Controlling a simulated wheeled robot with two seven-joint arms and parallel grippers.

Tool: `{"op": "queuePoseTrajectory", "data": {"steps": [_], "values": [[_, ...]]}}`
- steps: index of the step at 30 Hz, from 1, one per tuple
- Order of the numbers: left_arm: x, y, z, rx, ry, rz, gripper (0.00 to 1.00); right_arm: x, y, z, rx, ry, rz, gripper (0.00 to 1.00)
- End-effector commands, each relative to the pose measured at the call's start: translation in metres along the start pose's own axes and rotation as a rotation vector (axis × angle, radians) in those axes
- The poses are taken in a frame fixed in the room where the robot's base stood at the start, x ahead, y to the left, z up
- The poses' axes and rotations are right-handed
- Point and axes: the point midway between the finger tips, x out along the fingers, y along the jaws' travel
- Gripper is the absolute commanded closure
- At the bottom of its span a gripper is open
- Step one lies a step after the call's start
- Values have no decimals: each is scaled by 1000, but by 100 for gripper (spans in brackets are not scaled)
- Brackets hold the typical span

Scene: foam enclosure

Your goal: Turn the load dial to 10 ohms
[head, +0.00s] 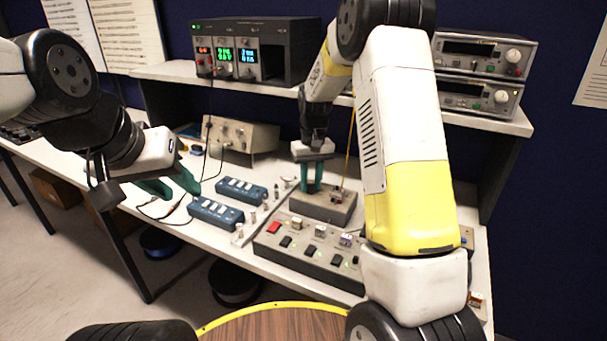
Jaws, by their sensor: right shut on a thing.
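The load box (335,212) is a low grey box on the bench, right of centre in the head view. My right gripper (312,187) points down at the left part of its top, its green fingers shut on the load dial. The dial is hidden between the fingers, so its pointer and markings cannot be read. My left gripper (172,186) hangs over the left part of the bench. Its green fingers are apart, with nothing between them.
A grey switch panel (276,256) with a red button sits in front of the load box. Two blue blocks (215,213) and a beige instrument (236,135) with cables lie to the left. The shelf (190,74) carries a power supply (270,38) and stacked instruments (478,97).

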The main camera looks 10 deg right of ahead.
Motion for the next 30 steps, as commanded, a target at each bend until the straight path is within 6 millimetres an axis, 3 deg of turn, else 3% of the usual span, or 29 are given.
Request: {"op": "queuePoseTrajectory", "data": {"steps": [30], "values": [[0,0,0,0,0,0,64,0,1,1,912,26,-1,100]]}}
